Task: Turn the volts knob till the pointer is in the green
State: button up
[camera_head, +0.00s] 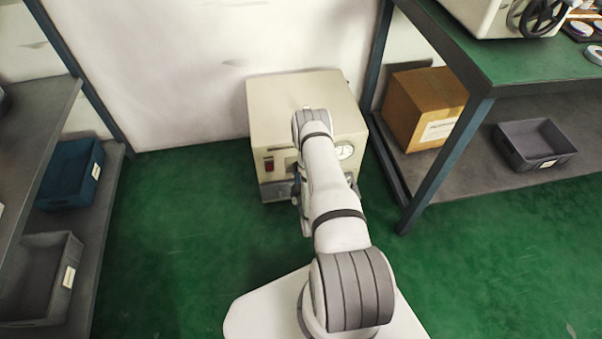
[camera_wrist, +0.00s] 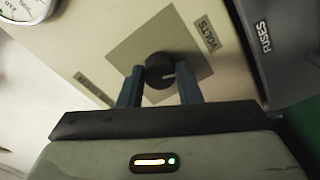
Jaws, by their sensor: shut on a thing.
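In the head view my arm hides the knob and gripper.
The cream machine box (camera_head: 290,92) stands on the green floor against the wall. A dark FUSES part (camera_wrist: 275,40) lies right of the panel. A shelf with a cardboard box (camera_head: 425,105) and grey bin (camera_head: 535,143) stands right; another shelf with bins (camera_head: 70,175) stands left.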

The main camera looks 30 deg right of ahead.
jog(key=shift+s, duration=0.1)
jog(key=o, duration=1)
